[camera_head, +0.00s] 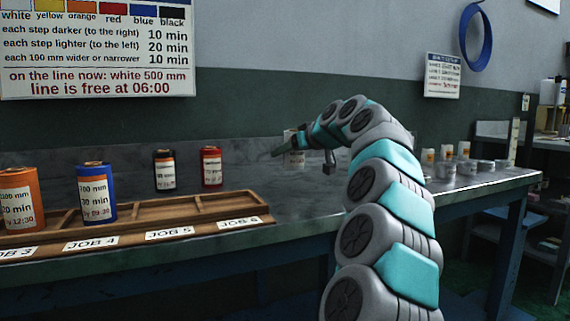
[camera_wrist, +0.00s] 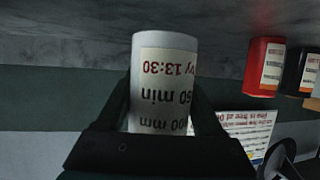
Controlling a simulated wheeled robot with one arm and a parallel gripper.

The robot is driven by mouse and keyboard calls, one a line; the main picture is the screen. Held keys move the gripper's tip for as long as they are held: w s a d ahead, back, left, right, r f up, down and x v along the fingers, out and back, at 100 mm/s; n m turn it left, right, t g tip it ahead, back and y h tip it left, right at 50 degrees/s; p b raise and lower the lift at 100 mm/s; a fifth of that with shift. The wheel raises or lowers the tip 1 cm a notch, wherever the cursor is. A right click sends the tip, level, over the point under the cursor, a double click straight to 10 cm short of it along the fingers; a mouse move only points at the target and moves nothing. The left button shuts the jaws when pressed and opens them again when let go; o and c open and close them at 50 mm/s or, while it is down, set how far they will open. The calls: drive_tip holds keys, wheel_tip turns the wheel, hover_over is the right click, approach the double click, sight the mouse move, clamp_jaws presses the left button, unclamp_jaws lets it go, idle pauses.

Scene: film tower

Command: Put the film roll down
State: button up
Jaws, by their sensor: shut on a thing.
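My gripper (camera_wrist: 165,115) is shut on a white film roll (camera_wrist: 163,85), with a dark finger on each side. The roll's label appears upside down in the wrist view and shows "by 13:30". In the head view the white roll (camera_head: 296,158) is partly hidden by my gripper (camera_head: 298,146), over the back of the counter, right of the red roll. I cannot tell whether its base touches the counter. The wooden rack (camera_head: 262,211) stands at the front left. The JOB 5 and JOB 6 compartments look empty.
An orange roll (camera_head: 19,199) stands at JOB 3 and a blue roll (camera_head: 96,193) at JOB 4. Black (camera_head: 164,171) and red (camera_head: 211,167) rolls stand behind the rack. Small pots (camera_head: 467,167) stand far right. The counter (camera_head: 300,200) right of the rack is clear.

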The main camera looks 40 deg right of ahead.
drive_tip(key=w, duration=0.1)
drive_tip(key=w+d, duration=0.1)
drive_tip(key=w, duration=0.1)
drive_tip(key=shift+d+f, duration=0.15)
drive_tip(key=shift+d, duration=0.1)
drive_tip(key=shift+w+f, duration=0.1)
drive_tip(key=shift+w, duration=0.15)
drive_tip(key=shift+f, duration=1.8)
drive_tip(key=shift+b, duration=0.35)
drive_tip(key=o, duration=1.5)
drive_tip(key=shift+f, duration=0.1)
drive_tip(key=shift+o, duration=0.2)
